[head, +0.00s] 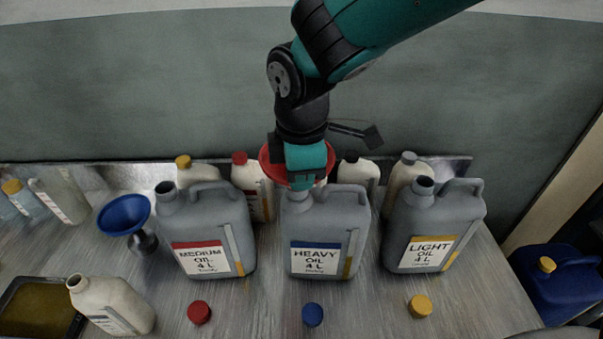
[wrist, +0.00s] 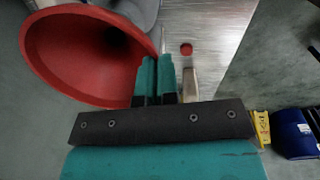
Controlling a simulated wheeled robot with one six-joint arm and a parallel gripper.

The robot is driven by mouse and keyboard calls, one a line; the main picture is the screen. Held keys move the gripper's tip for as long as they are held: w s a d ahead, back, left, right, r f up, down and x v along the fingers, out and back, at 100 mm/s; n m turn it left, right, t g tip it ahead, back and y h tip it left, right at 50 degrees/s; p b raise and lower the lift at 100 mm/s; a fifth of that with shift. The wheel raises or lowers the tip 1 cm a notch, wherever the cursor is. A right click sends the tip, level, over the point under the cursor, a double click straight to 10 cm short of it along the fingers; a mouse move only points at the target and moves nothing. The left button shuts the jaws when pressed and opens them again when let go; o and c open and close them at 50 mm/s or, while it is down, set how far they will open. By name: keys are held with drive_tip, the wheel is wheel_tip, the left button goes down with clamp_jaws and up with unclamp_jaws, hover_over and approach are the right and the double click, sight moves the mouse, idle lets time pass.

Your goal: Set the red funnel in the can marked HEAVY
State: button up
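The red funnel (head: 268,163) is at the HEAVY can's top in the head view, mostly hidden behind my gripper (head: 304,180). In the wrist view the funnel (wrist: 75,50) shows its wide red bowl at upper left, and my gripper (wrist: 157,82) has its teal fingers close together at the bowl's rim. The fingers look shut on that rim. The grey can marked HEAVY (head: 345,215), with a blue-banded label, stands upright in the middle of the front row. Its open neck (head: 297,196) is just below the gripper. The funnel's spout is hidden, so I cannot tell whether it is in the neck.
The grey MEDIUM can (head: 212,220) stands left and the LIGHT can (head: 435,220) right. Pale bottles, such as a red-capped one (head: 245,180), stand close behind. A blue funnel (head: 124,214) is farther left. Red (head: 199,312), blue (head: 312,314) and yellow (head: 419,306) caps lie in front.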

drive_tip(key=o, duration=0.5)
wheel_tip(320, 180, up, 17)
drive_tip(key=s+b, duration=0.1)
drive_tip(key=b, duration=0.1)
drive_tip(key=shift+s+r, duration=0.15)
drive_tip(key=shift+r, duration=0.05)
drive_tip(key=shift+d, duration=0.1)
